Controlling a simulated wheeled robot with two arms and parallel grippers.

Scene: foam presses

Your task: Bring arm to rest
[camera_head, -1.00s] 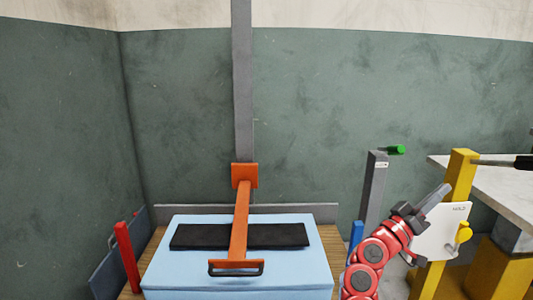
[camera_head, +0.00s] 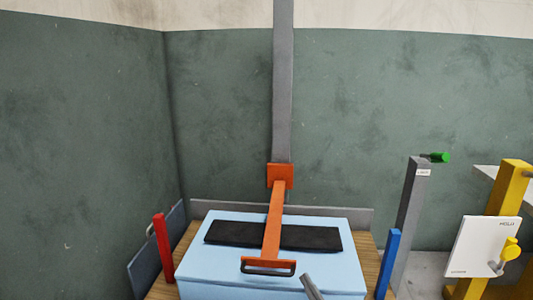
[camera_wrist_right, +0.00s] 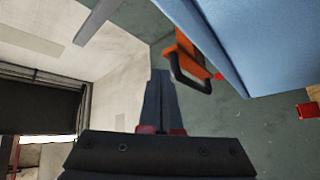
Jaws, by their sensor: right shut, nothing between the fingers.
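The tip of my right gripper (camera_head: 312,288) shows at the bottom edge of the head view, in front of the light blue foam block (camera_head: 205,268). In the right wrist view its fingers (camera_wrist_right: 158,100) are together with nothing between them. The orange press arm (camera_head: 273,222) with its black-edged handle (camera_head: 268,267) lies over the black plate (camera_head: 318,238) on top of the block. The handle also shows in the wrist view (camera_wrist_right: 188,75), apart from the fingertips. My left gripper is not in view.
A red post (camera_head: 163,247) stands left of the block and a blue post (camera_head: 388,265) right of it. Further right are a grey post (camera_head: 410,210) with a green knob and a yellow post (camera_head: 505,215) carrying a white panel (camera_head: 484,246). The wall is behind.

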